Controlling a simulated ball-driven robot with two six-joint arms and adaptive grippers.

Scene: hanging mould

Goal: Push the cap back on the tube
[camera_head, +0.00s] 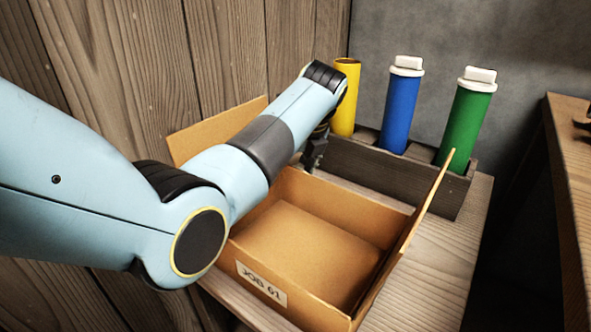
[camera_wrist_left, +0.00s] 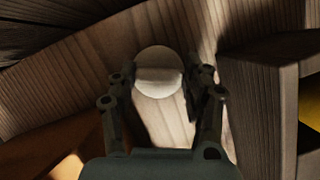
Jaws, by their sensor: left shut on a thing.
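The yellow tube (camera_head: 345,98) stands upright in the wooden rack, open at the top with no cap on it. My left gripper (camera_head: 314,152) is low beside the rack, to the left of the yellow tube and behind the box. In the left wrist view, my left gripper (camera_wrist_left: 160,88) is shut on a round white cap (camera_wrist_left: 158,72), above a wooden surface. The cap is hidden in the head view. A bit of the yellow tube (camera_wrist_left: 311,110) shows at the right edge of the wrist view. My right gripper is not in view.
The dark wooden rack (camera_head: 400,184) also holds a blue tube (camera_head: 400,112) and a green tube (camera_head: 466,125), both with white caps. An open cardboard box (camera_head: 310,245) labelled JOB 61 stands in front, flaps raised. Plank wall left; another wooden surface (camera_head: 570,170) right.

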